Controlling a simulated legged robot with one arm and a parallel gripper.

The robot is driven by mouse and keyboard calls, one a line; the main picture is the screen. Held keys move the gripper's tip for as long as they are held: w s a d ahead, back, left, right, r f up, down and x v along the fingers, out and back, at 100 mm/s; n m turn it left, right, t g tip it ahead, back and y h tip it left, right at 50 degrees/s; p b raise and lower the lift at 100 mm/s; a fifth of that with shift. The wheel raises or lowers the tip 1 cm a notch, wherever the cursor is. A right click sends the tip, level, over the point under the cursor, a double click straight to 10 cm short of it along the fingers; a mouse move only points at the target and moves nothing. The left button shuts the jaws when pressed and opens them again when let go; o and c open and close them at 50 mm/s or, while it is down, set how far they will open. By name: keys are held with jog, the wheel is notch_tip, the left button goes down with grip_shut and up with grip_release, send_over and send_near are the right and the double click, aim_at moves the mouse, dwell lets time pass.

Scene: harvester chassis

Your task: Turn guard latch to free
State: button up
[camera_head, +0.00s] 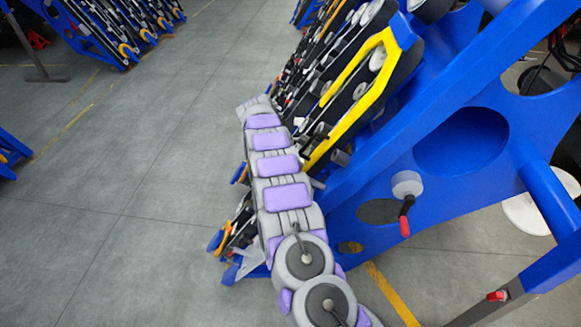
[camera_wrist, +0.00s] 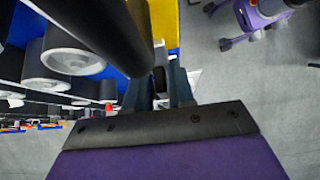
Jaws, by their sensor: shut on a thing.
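My gripper (camera_wrist: 162,88) is in the wrist view, its two grey-blue fingers closed around a small dark piece, which appears to be the guard latch (camera_wrist: 160,80). Only a short part of it shows between the fingers, so I cannot tell its turn angle. A thick black cylinder (camera_wrist: 110,30) passes close by on the left, and a yellow part (camera_wrist: 163,22) lies just beyond the fingers. In the head view my arm reaches up along the left side of the chassis (camera_head: 345,210). My fingers and the held piece cannot be made out there.
A yellow guard bar (camera_head: 350,95) runs beside my arm on the blue chassis. A black lever with a red tip (camera_head: 405,215) sticks out from a pale hub on the right. Grey rollers (camera_wrist: 58,55) crowd the wrist view's left. Open grey floor (camera_head: 130,150) lies left of my arm.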

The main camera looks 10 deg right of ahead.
jog(key=shift+w+a, duration=0.2)
jog(key=shift+a, duration=0.4)
grip_shut()
jog(key=shift+d, duration=0.2)
